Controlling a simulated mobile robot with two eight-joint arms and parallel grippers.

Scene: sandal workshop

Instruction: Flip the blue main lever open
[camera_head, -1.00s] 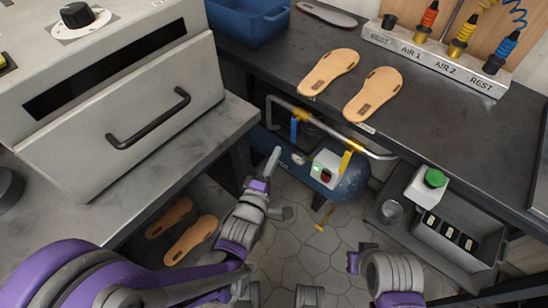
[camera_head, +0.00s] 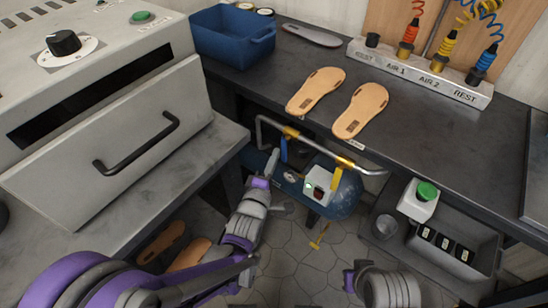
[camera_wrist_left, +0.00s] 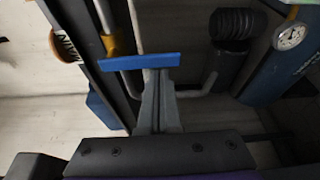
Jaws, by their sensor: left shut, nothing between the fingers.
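The blue main lever (camera_head: 284,149) hangs down from the metal pipe under the bench, at a brass fitting. In the left wrist view the blue lever (camera_wrist_left: 140,62) is a flat bar lying across the picture, just past my fingertips. My left gripper (camera_head: 272,161) is shut and empty, close to the left of the lever. In the left wrist view its fingers (camera_wrist_left: 160,92) overlap the lever's lower edge; I cannot tell whether they touch it. My right gripper is out of view; only part of my right arm shows at the bottom.
A yellow lever (camera_head: 336,178) hangs further right on the pipe (camera_head: 372,171). The blue tank (camera_head: 347,193) with a white switch box (camera_head: 319,185) sits below. The dark bench (camera_head: 430,150) lies above, and the grey press (camera_head: 110,130) stands left. A gauge (camera_wrist_left: 290,37) shows in the wrist view.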

